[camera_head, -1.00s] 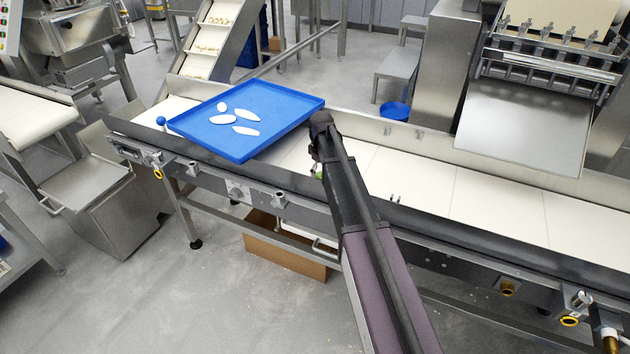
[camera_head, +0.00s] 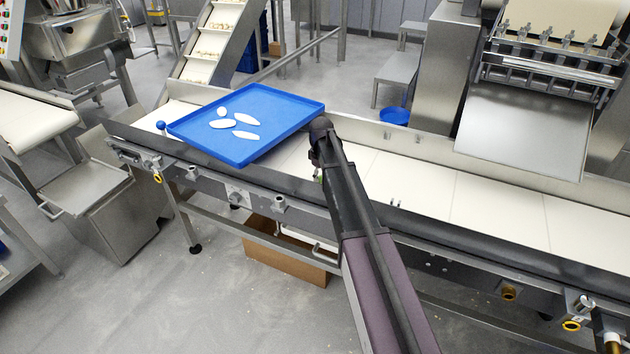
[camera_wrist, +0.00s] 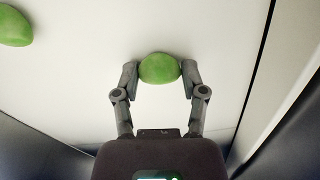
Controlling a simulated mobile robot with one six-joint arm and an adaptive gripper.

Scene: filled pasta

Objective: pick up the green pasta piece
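A green pasta piece (camera_wrist: 160,68), rounded and smooth, is between the two fingertips of my gripper (camera_wrist: 160,72) in the wrist view. It fills the gap, and a finger appears to touch it on each side. Whether it rests on the white belt or is just off it, I cannot tell. A second green pasta piece (camera_wrist: 14,26) lies on the belt at the upper left of the wrist view, apart from my gripper. In the head view my arm hides the gripper's fingers and nearly all of the green pieces.
The white conveyor belt (camera_head: 445,193) runs across the head view, with metal side rails. A blue tray (camera_head: 290,103) lies across the belt, left of my arm, holding several white pieces. The belt right of my arm is clear. A metal chute (camera_head: 520,130) overhangs the back right.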

